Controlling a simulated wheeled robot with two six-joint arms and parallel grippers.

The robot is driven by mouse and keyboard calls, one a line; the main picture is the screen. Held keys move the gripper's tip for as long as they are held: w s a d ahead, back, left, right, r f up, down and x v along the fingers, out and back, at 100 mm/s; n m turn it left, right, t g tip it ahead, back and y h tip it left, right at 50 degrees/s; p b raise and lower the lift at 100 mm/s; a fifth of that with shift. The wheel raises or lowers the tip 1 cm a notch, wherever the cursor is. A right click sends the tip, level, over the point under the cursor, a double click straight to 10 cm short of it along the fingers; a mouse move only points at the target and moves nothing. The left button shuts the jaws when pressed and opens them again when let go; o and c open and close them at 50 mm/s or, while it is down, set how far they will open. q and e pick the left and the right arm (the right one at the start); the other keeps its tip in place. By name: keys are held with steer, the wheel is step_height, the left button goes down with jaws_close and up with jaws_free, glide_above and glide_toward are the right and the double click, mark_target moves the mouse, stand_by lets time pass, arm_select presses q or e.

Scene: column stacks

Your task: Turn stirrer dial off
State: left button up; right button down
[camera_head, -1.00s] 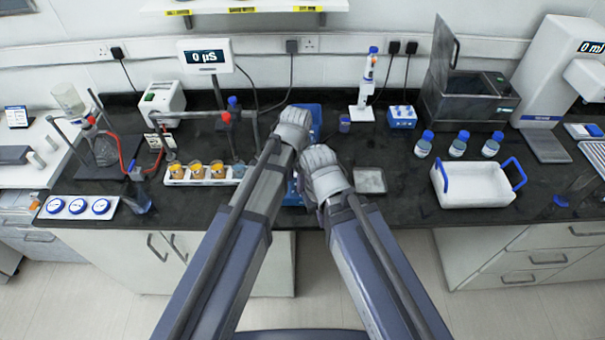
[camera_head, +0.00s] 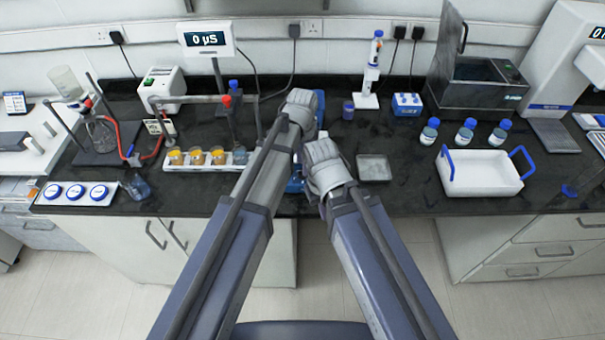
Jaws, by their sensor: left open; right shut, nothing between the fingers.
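A blue device (camera_head: 320,106) on the black bench is mostly hidden behind my two grippers. Only blue strips show, at its far right side and its near edge. I cannot make out a dial on it, nor tell whether it is the stirrer. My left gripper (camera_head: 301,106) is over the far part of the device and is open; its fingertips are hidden. My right gripper (camera_head: 322,162) is nearer to me, over the device's near right part. It is shut and empty. I cannot tell whether either gripper touches the device.
A white rack with orange-filled beakers (camera_head: 207,168) stands left. A shallow grey dish (camera_head: 374,168) lies close right of my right gripper. Behind are a purple-capped vial (camera_head: 347,110), a pipette stand (camera_head: 366,101) and a small blue box (camera_head: 407,110). A white bin (camera_head: 481,188) stands right.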

arm_select(q)
steer(key=shift+f+b, duration=0.95)
steer(key=shift+f, duration=0.55)
arm_select(e)
step_height(320, 180, down, 3)
steer(key=shift+r, duration=0.1)
arm_select(q)
steer(key=shift+r, duration=0.1)
steer(key=shift+c, duration=0.4)
jaws_close()
